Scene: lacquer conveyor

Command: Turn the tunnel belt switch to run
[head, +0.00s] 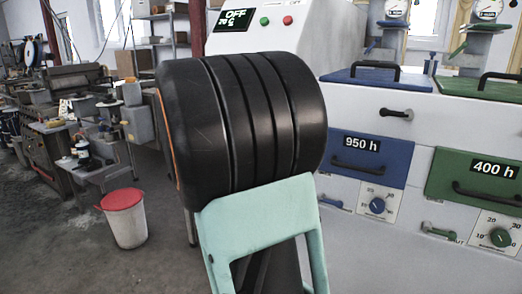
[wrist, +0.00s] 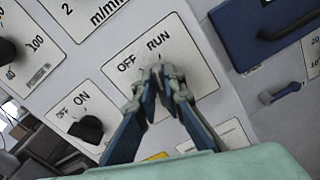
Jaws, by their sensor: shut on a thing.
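In the wrist view, a white plate (wrist: 188,52) marked OFF on the left and RUN on the right carries the tunnel belt switch. My gripper (wrist: 159,74) is at this plate, just below the two words, with its blue-grey fingers closed together on the switch knob. The fingertips hide nearly all of the knob, so I cannot tell which way it points. In the head view my own arm fills the middle and hides the gripper and this switch.
An OFF/ON plate with a black knob (wrist: 87,129) is close on the left in the wrist view. A blue drawer front (wrist: 262,30) with a handle juts out at the upper right.

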